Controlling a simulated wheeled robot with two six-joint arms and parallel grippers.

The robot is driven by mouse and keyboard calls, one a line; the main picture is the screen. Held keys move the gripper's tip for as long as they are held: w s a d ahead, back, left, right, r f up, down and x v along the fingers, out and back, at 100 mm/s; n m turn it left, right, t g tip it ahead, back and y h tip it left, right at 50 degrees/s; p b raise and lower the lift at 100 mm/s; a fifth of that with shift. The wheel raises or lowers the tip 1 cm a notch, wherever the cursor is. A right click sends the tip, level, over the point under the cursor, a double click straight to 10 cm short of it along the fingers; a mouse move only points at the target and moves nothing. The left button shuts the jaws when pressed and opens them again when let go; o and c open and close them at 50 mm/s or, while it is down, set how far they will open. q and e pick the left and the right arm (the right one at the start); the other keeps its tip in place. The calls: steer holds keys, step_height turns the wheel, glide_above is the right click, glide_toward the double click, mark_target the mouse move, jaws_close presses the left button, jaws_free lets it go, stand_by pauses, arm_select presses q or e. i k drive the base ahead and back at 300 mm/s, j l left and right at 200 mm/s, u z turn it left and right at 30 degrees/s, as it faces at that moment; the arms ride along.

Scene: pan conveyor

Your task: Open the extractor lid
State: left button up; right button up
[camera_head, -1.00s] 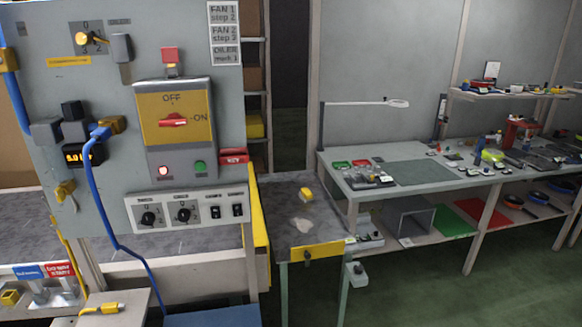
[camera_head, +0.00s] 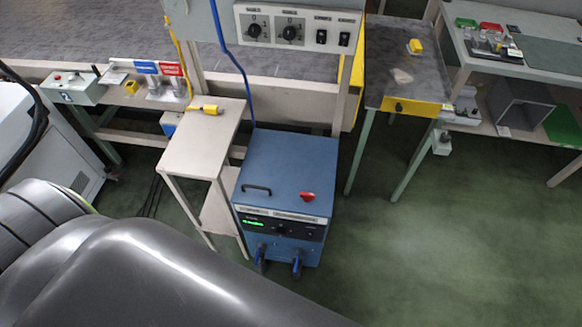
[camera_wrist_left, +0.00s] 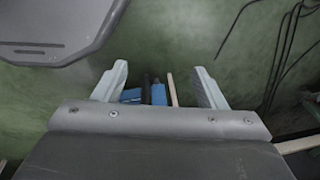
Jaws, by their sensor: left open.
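A blue cabinet (camera_head: 285,175), apparently the extractor, stands on the floor beside a small pale table. Its flat top, apparently the lid, looks shut and carries a black handle (camera_head: 256,189) and a red knob (camera_head: 307,196). Its front has a green display (camera_head: 253,223) and two dark blue fittings low down. My left gripper (camera_wrist_left: 158,85) is open and empty in the left wrist view. Blue parts show between its fingers, apart from them and farther off. My grey arm fills the lower left of the head view, where its gripper is hidden. My right gripper is not in view.
The pale table (camera_head: 208,130) stands close left of the cabinet with a yellow connector (camera_head: 205,109) on it. A control panel (camera_head: 298,27) hangs above, with a blue cable running down behind the cabinet. Green floor (camera_head: 430,250) is clear to the right.

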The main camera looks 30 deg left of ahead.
mark_target(276, 166)
steer(key=k+j, duration=0.25)
steer(key=j, duration=0.15)
steer(key=k+j, duration=0.2)
steer(key=j, duration=0.15)
steer(key=k+j, duration=0.25)
steer(key=j, duration=0.15)
steer(key=k+j, duration=0.2)
steer(key=j, duration=0.2)
steer(key=z, duration=0.05)
